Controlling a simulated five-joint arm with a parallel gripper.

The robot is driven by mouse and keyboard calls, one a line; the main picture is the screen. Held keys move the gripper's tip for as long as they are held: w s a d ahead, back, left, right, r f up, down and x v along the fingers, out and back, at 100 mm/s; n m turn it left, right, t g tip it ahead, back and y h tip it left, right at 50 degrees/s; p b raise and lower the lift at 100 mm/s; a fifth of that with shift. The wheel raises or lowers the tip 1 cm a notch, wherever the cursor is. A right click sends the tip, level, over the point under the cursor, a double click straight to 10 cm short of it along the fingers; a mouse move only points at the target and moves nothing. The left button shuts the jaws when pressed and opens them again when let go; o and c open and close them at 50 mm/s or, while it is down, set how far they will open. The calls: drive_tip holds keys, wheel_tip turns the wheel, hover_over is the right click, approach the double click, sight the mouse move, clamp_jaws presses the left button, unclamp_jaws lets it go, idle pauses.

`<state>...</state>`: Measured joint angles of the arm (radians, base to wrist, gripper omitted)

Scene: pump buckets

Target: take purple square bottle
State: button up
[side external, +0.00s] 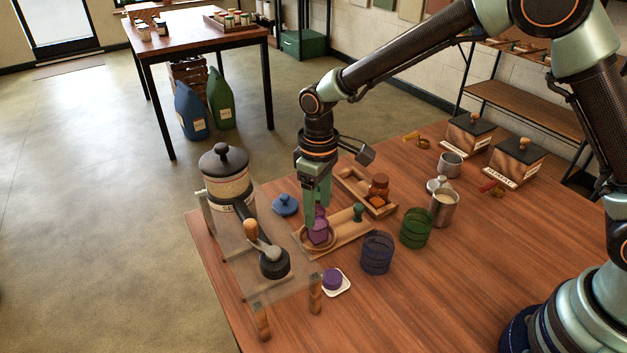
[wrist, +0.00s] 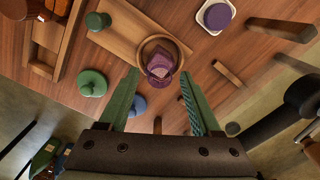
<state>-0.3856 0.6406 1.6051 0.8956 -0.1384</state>
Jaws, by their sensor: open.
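The purple square bottle (side external: 318,232) stands in a round recess of a wooden tray (side external: 348,232) on the table. In the wrist view the bottle (wrist: 160,66) shows between and just beyond my fingertips, over the ring of the recess. My gripper (side external: 318,200) points down with its green fingers at the bottle's upper part. In the wrist view my gripper (wrist: 160,82) has its fingers wide apart, one on each side of the bottle. Contact with the bottle cannot be made out.
A purple lid (side external: 332,279) lies on a white coaster in front. A blue glass (side external: 377,252) and a green glass (side external: 416,228) stand to the right. A grinder-like machine (side external: 227,182) stands close on the left. A blue lid (side external: 286,204) lies behind the tray. The front right tabletop is clear.

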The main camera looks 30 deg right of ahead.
clamp_jaws()
drive_tip(key=shift+r, duration=3.05)
